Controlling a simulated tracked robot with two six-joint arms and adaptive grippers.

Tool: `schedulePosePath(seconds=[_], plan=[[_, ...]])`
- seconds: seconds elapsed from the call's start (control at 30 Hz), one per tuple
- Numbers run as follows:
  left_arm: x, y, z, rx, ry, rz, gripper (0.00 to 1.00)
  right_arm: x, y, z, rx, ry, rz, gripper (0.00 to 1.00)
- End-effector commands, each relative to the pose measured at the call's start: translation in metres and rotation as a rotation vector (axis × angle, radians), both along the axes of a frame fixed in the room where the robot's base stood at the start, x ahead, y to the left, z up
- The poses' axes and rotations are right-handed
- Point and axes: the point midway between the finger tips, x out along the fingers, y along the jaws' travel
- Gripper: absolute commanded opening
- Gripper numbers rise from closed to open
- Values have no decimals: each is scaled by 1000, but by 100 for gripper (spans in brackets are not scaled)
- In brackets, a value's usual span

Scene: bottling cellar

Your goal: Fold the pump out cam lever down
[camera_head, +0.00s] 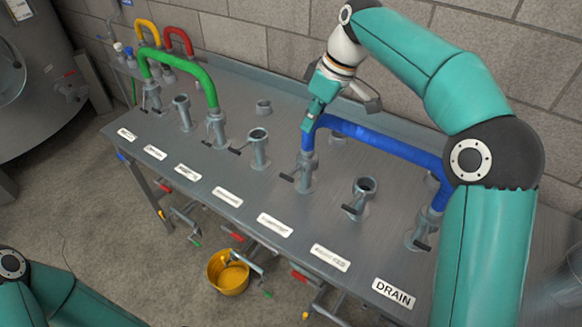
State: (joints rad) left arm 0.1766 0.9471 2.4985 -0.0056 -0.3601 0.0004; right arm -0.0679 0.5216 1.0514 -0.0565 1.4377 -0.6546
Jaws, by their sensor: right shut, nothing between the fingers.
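A grey steel bench (215,170) carries a row of upright ports with small dark cam levers. I cannot read which label says pump out; only DRAIN (393,292) is legible. A blue pipe (375,138) bridges two ports, its left end on a port with a dark lever (287,178) sticking out to the left, its right end near a lever (421,244) by the DRAIN end. My right gripper (308,122) is shut and empty, at the top of the blue pipe's left bend; I cannot tell if it touches. My left arm shows at lower left; its gripper is out of view.
A green pipe (190,69) joins two ports at the left. Open ports (259,146) (363,188) stand between. Yellow (148,27) and red (179,36) bends are at the back left. A yellow bucket (228,283) stands below the bench. A block wall is close behind.

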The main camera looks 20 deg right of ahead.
Motion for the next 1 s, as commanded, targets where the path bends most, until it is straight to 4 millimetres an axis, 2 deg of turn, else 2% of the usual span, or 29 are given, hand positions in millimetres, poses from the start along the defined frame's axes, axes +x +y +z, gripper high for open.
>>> schedulePosePath(seconds=[0.03, 0.27, 0.8, 1.0], plan=[[0, 0, -6, 0, 0, 0, 40, -1, -1, -7, 0, 0, -2, 0], [0, 0, -8, 0, 0, 0, 40, -1, -3, -19, 0, 3, -13, 0], [0, 0, -11, 0, 0, 0, 40, 7, 24, -113, 0, 6, -17, 0], [0, 0, -10, 0, 0, 0, 40, 1, 30, -132, 0, 2, -19, 0]])
